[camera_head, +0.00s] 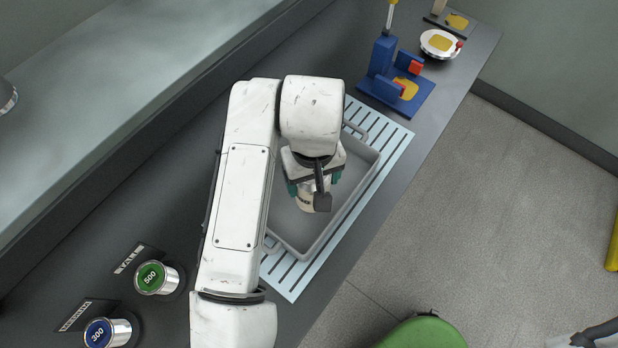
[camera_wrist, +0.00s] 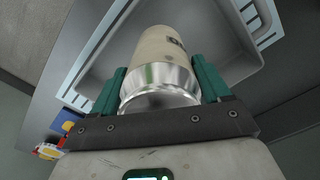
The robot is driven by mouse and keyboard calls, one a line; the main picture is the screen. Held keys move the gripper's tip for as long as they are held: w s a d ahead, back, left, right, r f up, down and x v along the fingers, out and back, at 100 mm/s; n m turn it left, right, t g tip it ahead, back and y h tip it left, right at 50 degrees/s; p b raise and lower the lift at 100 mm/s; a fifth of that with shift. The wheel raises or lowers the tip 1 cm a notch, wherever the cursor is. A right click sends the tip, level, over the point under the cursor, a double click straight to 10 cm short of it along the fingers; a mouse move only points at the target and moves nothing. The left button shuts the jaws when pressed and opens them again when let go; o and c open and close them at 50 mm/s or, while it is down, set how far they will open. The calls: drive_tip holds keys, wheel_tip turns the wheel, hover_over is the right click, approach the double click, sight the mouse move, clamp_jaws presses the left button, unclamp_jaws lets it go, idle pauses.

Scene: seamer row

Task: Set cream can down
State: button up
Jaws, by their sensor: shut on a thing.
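The cream can (camera_wrist: 165,60) is between the two green fingers of my gripper (camera_wrist: 160,90) in the wrist view, with its shiny metal end towards the camera. The fingers are shut on its sides. In the head view the cream can (camera_head: 306,203) shows partly below my gripper (camera_head: 314,186), over the grey tray (camera_head: 310,247). My wrist and arm hide part of the can and tray there. I cannot tell whether the can touches the tray floor.
The tray stands on a pale slatted mat (camera_head: 283,282) on the dark bench. A can with a green 500 lid (camera_head: 152,278) and one with a blue 300 lid (camera_head: 98,333) stand at lower left. A blue press-like device (camera_head: 385,62) and a bowl (camera_head: 438,44) stand beyond the tray.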

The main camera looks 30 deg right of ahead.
drive_tip(key=shift+w+f, duration=0.55)
drive_tip(key=shift+f, duration=0.05)
drive_tip(key=shift+w+f, duration=0.1)
drive_tip(key=shift+f, duration=1.55)
drive_tip(key=shift+f, duration=0.2)
drive_tip(key=o, duration=1.6)
wheel_tip(320, 180, up, 12)
drive_tip(key=shift+r, duration=0.2)
